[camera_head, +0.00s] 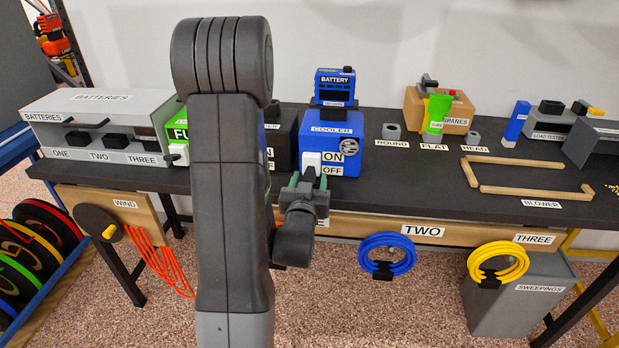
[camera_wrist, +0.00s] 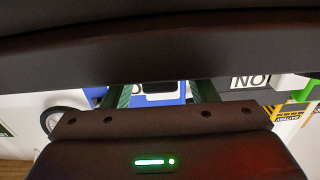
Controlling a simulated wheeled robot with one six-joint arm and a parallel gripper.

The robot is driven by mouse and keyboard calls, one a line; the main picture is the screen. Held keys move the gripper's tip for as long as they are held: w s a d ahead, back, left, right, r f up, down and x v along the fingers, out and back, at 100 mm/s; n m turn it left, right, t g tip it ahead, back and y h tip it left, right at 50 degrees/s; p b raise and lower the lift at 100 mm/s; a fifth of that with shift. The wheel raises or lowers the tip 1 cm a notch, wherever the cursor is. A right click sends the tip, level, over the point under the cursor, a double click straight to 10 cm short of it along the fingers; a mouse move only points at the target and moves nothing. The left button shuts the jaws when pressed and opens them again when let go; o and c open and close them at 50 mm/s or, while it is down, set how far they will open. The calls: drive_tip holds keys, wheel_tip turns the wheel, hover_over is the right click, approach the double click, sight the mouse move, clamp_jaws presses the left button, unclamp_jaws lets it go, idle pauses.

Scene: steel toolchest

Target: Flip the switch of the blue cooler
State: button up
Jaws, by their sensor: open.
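The blue cooler (camera_head: 345,132) stands on the dark workbench, with a blue battery unit (camera_head: 335,86) on top of it. A white switch block (camera_head: 311,160) is on its front at the left, beside ON and OFF labels (camera_head: 332,164). My gripper (camera_head: 308,181) is open and empty, just in front of and below the switch, its fingers pointing at the cooler. Whether a finger touches the switch cannot be told. In the wrist view, part of the blue cooler (camera_wrist: 140,102) shows between the green fingers (camera_wrist: 165,93); most is hidden by dark shapes.
A dark box (camera_head: 284,140) with similar labels stands left of the cooler, partly behind my arm. A grey battery rack (camera_head: 100,115) is further left. Wooden strips (camera_head: 535,192) lie at right. Blue (camera_head: 388,255) and yellow coils (camera_head: 497,262) hang from the bench (camera_head: 400,190) front.

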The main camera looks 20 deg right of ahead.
drive_tip(key=c, duration=1)
